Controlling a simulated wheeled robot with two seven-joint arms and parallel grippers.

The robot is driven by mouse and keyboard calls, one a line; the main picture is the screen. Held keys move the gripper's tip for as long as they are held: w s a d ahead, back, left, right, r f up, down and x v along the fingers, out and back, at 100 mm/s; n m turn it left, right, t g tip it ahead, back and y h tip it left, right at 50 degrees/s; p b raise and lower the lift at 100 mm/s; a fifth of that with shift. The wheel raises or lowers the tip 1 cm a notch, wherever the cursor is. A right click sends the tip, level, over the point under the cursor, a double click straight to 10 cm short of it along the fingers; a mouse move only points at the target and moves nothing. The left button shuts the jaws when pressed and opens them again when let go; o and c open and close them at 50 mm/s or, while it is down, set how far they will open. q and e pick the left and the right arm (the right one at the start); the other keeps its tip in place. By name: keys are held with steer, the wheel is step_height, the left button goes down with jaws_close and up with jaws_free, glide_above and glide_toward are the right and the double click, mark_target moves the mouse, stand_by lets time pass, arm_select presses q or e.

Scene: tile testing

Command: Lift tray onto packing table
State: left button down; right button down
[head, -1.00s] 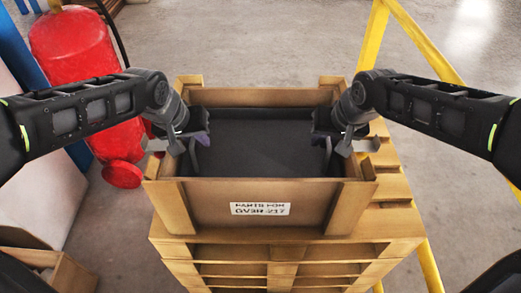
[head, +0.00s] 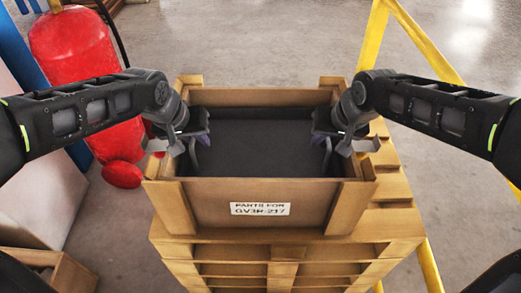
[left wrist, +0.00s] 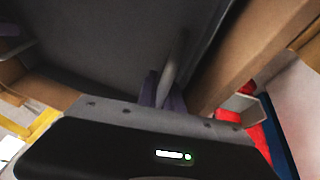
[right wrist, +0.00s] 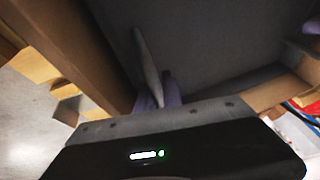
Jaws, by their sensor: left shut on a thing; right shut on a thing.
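The dark grey tray (head: 262,146) lies inside an open wooden crate (head: 190,205) with a white label reading "PARTS FOR GV3R-217". My left gripper (head: 190,148) is at the tray's left side, shut on its edge. My right gripper (head: 328,148) is at the tray's right side, shut on its edge. The left wrist view shows the tray (left wrist: 100,45) beside the crate's wooden wall. The right wrist view shows the tray (right wrist: 215,45) in the same way. The grip points are partly hidden by the gripper bodies. I cannot make out a packing table.
The crate stands on stacked wooden pallets (head: 285,252). A red fire extinguisher (head: 75,50) stands to the left, a yellow rail (head: 425,45) to the right. A small wooden box (head: 60,275) is at the lower left. Open floor (head: 270,40) lies behind the crate.

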arm_select(q)
steer(key=shift+r, duration=0.2)
arm_select(e)
steer(key=shift+r, duration=0.2)
